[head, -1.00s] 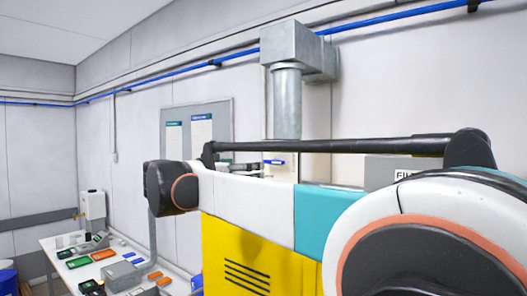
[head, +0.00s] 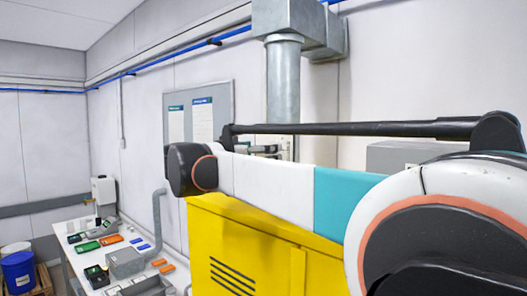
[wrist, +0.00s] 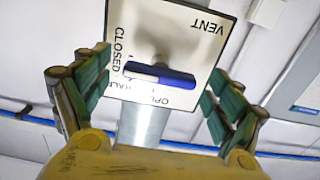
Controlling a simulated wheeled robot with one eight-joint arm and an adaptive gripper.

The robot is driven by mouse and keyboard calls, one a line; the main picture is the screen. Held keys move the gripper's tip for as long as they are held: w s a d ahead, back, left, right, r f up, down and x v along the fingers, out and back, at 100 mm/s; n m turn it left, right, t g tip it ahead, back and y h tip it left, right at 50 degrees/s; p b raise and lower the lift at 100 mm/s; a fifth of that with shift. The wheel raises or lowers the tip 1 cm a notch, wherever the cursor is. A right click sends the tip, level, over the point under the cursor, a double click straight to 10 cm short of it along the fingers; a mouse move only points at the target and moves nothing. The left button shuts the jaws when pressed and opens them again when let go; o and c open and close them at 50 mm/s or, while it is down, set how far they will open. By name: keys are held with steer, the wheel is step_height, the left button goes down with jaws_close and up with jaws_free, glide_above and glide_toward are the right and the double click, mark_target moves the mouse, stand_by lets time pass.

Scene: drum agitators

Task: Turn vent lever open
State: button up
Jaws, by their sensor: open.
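In the wrist view the vent plate (wrist: 182,34) is a white square, seen upside down, marked VENT, CLOSED, HALF and OPEN. The blue vent lever (wrist: 178,79) lies across it, nearly level in the picture, with a pale patch on its left part. My gripper (wrist: 158,92) is open, its green-padded fingers spread to the left and right of the lever with gaps on both sides. I see no contact. The lever's pivot is blurred. In the head view my arm hides most of the vent area, and the lever cannot be made out.
A grey duct (head: 283,85) runs down the wall behind my arm. A yellow cabinet (head: 240,245) stands below it. A notice board (head: 225,100) hangs on the wall. A table (head: 75,243) with several small parts and a blue drum (head: 19,271) are at left.

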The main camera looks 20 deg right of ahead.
steer(key=shift+w+d, duration=0.1)
steer(key=shift+d, duration=0.05)
steer(key=c, duration=1)
steer(key=shift+c, duration=0.2)
steer(key=shift+n, duration=0.3)
steer(key=shift+n+b, duration=1.25)
steer(key=shift+n, duration=7.35)
